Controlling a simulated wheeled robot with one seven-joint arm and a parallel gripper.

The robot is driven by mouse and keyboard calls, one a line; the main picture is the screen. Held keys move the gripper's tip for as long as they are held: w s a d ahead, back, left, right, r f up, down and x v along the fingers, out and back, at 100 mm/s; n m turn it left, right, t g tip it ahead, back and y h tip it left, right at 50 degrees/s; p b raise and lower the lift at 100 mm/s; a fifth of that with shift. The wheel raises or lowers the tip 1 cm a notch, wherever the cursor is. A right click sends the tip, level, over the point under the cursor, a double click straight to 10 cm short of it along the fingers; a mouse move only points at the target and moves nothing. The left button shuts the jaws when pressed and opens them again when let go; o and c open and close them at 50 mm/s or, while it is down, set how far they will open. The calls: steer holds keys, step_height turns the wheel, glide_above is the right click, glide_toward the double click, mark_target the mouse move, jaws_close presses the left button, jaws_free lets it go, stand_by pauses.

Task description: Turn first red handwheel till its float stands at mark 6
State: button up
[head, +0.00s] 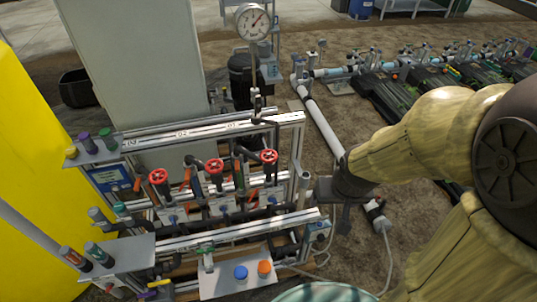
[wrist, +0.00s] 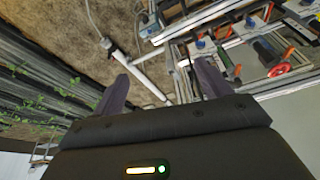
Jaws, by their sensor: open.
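Three red handwheels stand in a row on the metal skid frame (head: 265,118) in the head view: a left one (head: 158,176), a middle one (head: 215,166) and a right one (head: 268,156). The floats and their marks are too small to read. My gripper (head: 342,194) is to the right of the skid, apart from all the handwheels. In the wrist view its two fingers are spread with nothing between them (wrist: 163,88). One red handwheel (wrist: 279,70) shows at the right edge there; I cannot tell which.
A round gauge (head: 254,22) stands on a post behind the skid. A front shelf (head: 228,284) holds a blue knob (head: 240,272) and an orange knob (head: 264,267). A yellow panel (head: 40,140) is at the left. A white pipe (head: 322,125) runs along the ground behind my gripper.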

steer(key=w+a+f+t+b, duration=0.5)
steer(key=a+f+t+b, duration=0.1)
steer(key=b, duration=0.9)
steer(key=w+a+f+t+y+b, duration=0.1)
steer(key=w+a+f+t+b, duration=0.4)
steer(key=b, duration=1)
steer(key=a+f+t, duration=0.1)
steer(key=a+t, duration=0.2)
steer(key=shift+a+f+n+b, duration=0.15)
steer(key=shift+a+n+b, duration=0.15)
steer(key=shift+a+b, duration=0.1)
steer(key=shift+w+p, duration=0.15)
steer(key=shift+p, duration=0.25)
